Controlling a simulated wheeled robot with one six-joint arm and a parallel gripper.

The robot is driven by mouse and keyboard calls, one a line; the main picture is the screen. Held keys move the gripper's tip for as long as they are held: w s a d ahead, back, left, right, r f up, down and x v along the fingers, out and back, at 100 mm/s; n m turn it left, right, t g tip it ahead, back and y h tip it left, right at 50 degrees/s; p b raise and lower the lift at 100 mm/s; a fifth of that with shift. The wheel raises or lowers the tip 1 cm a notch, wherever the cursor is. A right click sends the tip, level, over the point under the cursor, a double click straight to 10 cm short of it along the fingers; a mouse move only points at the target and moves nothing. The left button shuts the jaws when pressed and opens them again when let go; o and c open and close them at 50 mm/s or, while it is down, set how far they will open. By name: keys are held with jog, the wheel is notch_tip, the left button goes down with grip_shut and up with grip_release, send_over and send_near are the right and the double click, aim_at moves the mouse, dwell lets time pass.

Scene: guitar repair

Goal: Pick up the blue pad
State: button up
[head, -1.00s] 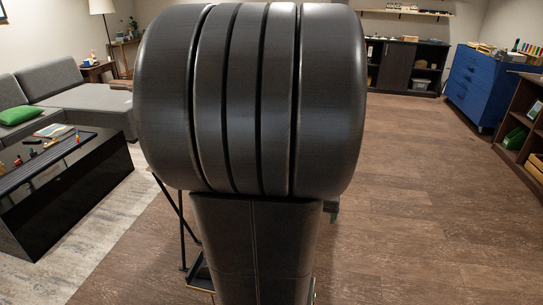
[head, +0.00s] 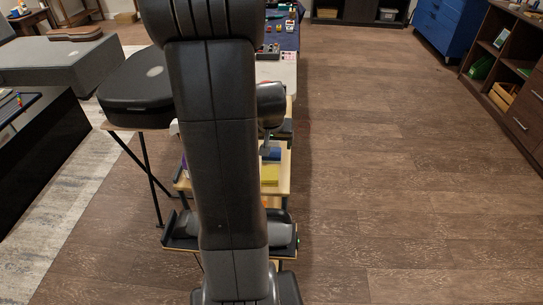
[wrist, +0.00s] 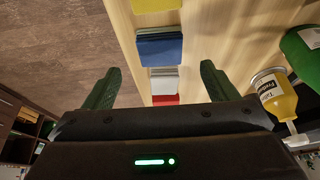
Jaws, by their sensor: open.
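The blue pad (wrist: 159,47) lies on a light wooden surface in the wrist view, between a yellow pad (wrist: 156,5) and a white-grey pad (wrist: 164,82). It also shows in the head view (head: 271,154), just below my gripper. My gripper (wrist: 158,88) is open and empty. Its two dark green fingers frame the white-grey pad in the picture, and the blue pad appears just beyond the fingertips. The gap between fingers and pads is hard to judge. A red pad (wrist: 165,100) is partly hidden by the gripper body.
A bottle with yellow contents (wrist: 275,95) and a green rounded object (wrist: 306,50) stand right of the pads in the wrist view. A black case (head: 138,90) rests on a stand left of my arm. The floor (head: 400,180) to the right is clear.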

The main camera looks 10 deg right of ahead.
aim_at(271, 153)
jog(key=shift+x, duration=2.65)
jog(key=shift+a, duration=0.1)
jog(key=c, duration=1.1)
notch_tip(271, 153, up, 10)
jog(key=shift+s+p, duration=0.1)
jog(key=shift+p, duration=0.35)
